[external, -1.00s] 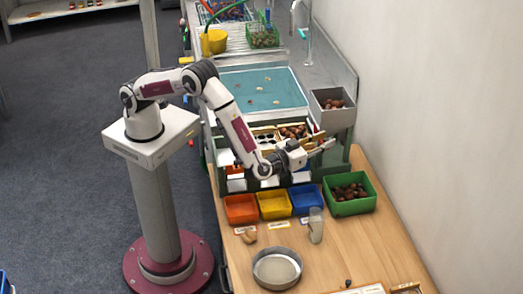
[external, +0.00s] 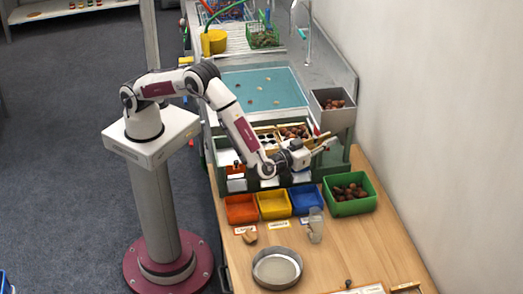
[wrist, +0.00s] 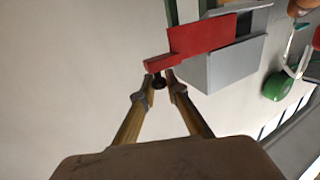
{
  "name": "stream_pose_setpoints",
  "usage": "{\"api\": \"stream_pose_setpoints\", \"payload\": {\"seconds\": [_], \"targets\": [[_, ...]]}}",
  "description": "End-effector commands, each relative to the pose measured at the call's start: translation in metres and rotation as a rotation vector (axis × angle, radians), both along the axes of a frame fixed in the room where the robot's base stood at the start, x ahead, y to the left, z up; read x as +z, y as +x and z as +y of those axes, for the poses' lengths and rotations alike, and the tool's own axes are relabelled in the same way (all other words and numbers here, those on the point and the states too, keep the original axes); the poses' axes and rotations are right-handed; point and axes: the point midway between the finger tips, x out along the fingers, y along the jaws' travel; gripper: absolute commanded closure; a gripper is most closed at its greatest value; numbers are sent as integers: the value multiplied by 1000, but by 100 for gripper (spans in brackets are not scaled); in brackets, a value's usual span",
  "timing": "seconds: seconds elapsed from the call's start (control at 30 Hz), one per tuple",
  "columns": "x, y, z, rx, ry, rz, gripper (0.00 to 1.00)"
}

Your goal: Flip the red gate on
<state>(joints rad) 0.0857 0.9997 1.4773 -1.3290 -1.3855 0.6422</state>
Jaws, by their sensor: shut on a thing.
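The red gate (wrist: 203,36) shows in the wrist view as a flat red plate with a narrow arm reaching left, against a grey box. In the external view my gripper (external: 328,142) is just below the grey hopper (external: 333,115) that holds chestnuts. The gate cannot be made out clearly there, and the contact is too small to see.
Below the gripper stand a green bin (external: 366,205) of chestnuts and orange (external: 241,217), yellow (external: 274,214) and blue (external: 306,209) bins. A clear cup (external: 316,226) and a round metal pan (external: 277,277) are on the wooden table. The wall rises close on the right.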

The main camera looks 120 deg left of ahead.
Motion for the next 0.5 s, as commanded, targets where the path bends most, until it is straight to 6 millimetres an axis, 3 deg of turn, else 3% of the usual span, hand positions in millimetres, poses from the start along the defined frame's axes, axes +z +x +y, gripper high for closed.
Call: {"api": "stream_pose_setpoints", "payload": {"seconds": [0.3, 0.33, 0.37, 0.5], "targets": [[0, 4, -5, -10, 0, -1, 100], [0, 4, -5, -11, 0, -1, 79], [0, 4, -5, -11, -1, -1, 71], [0, 4, -4, -8, 0, -1, 71]]}}
